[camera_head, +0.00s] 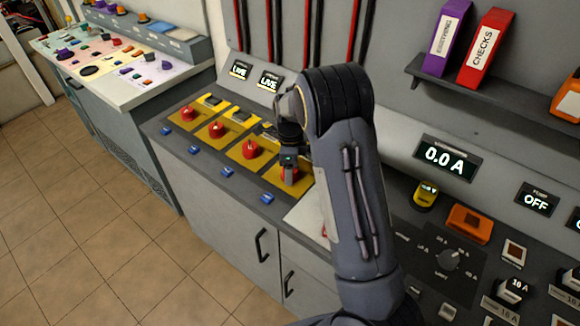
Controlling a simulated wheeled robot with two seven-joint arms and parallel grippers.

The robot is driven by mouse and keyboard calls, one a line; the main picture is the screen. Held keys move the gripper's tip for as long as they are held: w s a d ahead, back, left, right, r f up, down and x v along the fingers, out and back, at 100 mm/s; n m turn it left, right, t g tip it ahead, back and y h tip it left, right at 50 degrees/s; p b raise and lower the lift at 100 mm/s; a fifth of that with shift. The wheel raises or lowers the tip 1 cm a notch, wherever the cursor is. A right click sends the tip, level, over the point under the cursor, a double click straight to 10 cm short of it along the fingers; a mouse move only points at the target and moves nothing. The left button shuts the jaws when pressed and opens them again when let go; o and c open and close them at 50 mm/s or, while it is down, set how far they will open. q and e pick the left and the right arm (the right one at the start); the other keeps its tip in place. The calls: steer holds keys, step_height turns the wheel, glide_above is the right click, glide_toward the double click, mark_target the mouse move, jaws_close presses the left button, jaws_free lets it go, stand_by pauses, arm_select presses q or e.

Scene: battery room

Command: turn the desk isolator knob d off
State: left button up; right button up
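Several red isolator knobs sit in a row on yellow plates on the grey desk. The first three are the far-left knob (188,113), the second knob (216,130) and the third knob (249,149). The fourth red knob (283,171), which I take to be knob d, is partly hidden by my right gripper (289,176). The gripper points down with its fingers at this knob. I cannot tell whether they are closed on it. Two displays above the row read LIVE (240,69); my arm hides the area above the fourth knob. My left gripper is not in view.
Blue tabs (227,171) line the desk's front edge. A white-topped bench (150,92) with small coloured parts stands at the left. A 0.0 A display (447,158), a rotary dial (449,260) and a shelf (490,100) with binders are at the right.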

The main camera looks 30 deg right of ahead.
step_height(320, 180, up, 7)
steer(key=shift+w+b, duration=0.1)
steer(key=shift+b, duration=0.25)
steer(key=shift+d+r, duration=0.1)
steer(key=shift+r, duration=0.3)
stand_by(0.3)
